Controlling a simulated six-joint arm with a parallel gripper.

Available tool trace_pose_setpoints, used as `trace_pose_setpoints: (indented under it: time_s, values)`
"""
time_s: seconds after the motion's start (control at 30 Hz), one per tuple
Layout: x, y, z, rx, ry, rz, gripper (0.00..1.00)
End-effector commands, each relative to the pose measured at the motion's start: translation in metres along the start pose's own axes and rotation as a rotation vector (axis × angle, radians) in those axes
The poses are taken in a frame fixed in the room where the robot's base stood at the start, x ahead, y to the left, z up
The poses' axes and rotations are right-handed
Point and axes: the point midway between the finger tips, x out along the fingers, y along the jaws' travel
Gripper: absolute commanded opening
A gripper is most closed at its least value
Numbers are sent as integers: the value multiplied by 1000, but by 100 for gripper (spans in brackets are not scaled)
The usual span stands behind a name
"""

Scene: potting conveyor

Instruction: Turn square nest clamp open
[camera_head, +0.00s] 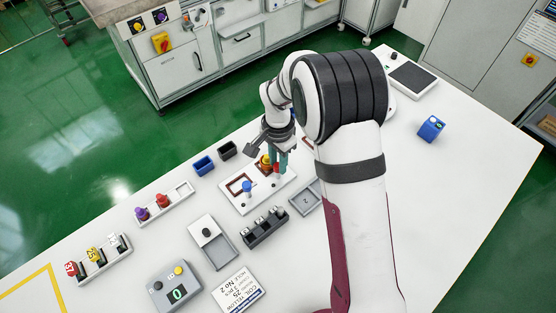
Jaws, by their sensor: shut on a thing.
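A white nest plate (233,204) lies on the table left of my arm. On its left part is a dark red, square-cornered outline (232,181) with a blue knob (247,187) standing beside it. A yellow-orange piece (266,160) shows just left of the fingers. Which way the clamp is turned cannot be seen.
A dark block with several posts (265,228) and a grey tray (304,198) lie close in front. Blue (204,165) and black (228,150) bins stand behind. A rack with purple and red knobs (165,205) is left. The table's right side is mostly clear, with a blue cube (431,128).

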Motion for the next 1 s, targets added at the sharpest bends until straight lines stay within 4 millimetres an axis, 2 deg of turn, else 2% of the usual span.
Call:
trace_pose_setpoints:
  time_s: [0.3,0.73,0.77,0.9,1.0]
  values:
    - [0,0,1,70,-3,2,0]
    - [0,0,1,76,-3,2,0]
    - [0,0,1,76,-3,2,35]
    - [0,0,1,75,-2,1,59]
    - [0,0,1,74,-2,1,59]
